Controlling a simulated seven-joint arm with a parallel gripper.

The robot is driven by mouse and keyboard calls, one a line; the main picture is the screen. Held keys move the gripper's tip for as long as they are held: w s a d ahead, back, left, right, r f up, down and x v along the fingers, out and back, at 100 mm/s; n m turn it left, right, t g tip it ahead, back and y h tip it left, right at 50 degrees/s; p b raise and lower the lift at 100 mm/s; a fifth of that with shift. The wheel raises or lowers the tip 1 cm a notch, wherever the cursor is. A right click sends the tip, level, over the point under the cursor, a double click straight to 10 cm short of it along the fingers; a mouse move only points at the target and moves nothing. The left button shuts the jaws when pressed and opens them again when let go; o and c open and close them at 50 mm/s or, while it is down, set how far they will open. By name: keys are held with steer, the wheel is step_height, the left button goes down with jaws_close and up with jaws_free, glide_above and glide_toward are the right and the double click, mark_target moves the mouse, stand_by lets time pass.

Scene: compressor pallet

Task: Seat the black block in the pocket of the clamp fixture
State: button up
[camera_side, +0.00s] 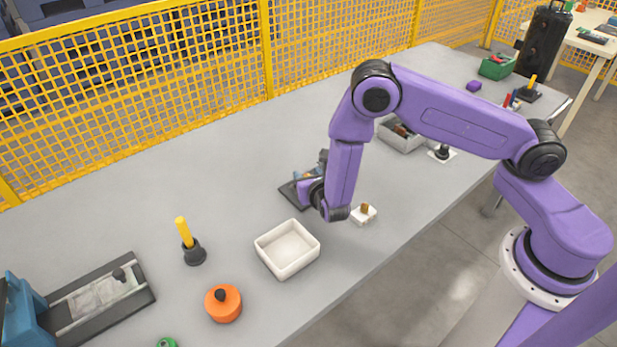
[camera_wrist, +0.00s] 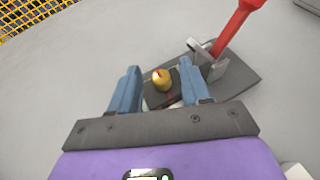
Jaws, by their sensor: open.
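The clamp fixture is a dark grey plate (camera_wrist: 240,78) with a metal clamp and a raised red lever (camera_wrist: 236,25) in the wrist view. In the side view its plate (camera_side: 289,193) shows partly behind my arm. The black block (camera_wrist: 153,100), with a brass-coloured knob (camera_wrist: 162,80) on top, is at the plate's near-left end, beside the clamp. I cannot tell whether it sits fully down in the pocket. My gripper (camera_wrist: 160,66) is open, its blue fingers on either side of the block with gaps. In the side view my arm mostly hides the gripper.
A white block with a brown knob (camera_side: 363,214) lies right of the fixture. An empty white tray (camera_side: 288,249), an orange round part (camera_side: 223,303) and a yellow-handled tool (camera_side: 188,241) stand nearer the camera. A filled grey bin (camera_side: 402,138) is farther back. The table left of the fixture is clear.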

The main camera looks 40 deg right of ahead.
steer(key=v, duration=1.2)
steer(key=s+d+r+m+g+h, duration=0.2)
steer(key=s+d+r+m+g, duration=0.5)
steer(key=s+d+r+m, duration=0.3)
steer(key=s+r+m+g+y, duration=0.2)
steer(key=s+r+m+y, duration=0.1)
steer(key=s, duration=0.4)
steer(key=s+r+m+g+y, duration=0.3)
steer(key=s+m+y, duration=0.1)
steer(key=s, duration=0.4)
steer(key=shift+a+m+y, duration=0.2)
steer(key=shift+m+y, duration=0.2)
steer(key=shift+m, duration=0.5)
steer(key=shift+r, duration=0.1)
steer(key=shift+c, duration=0.3)
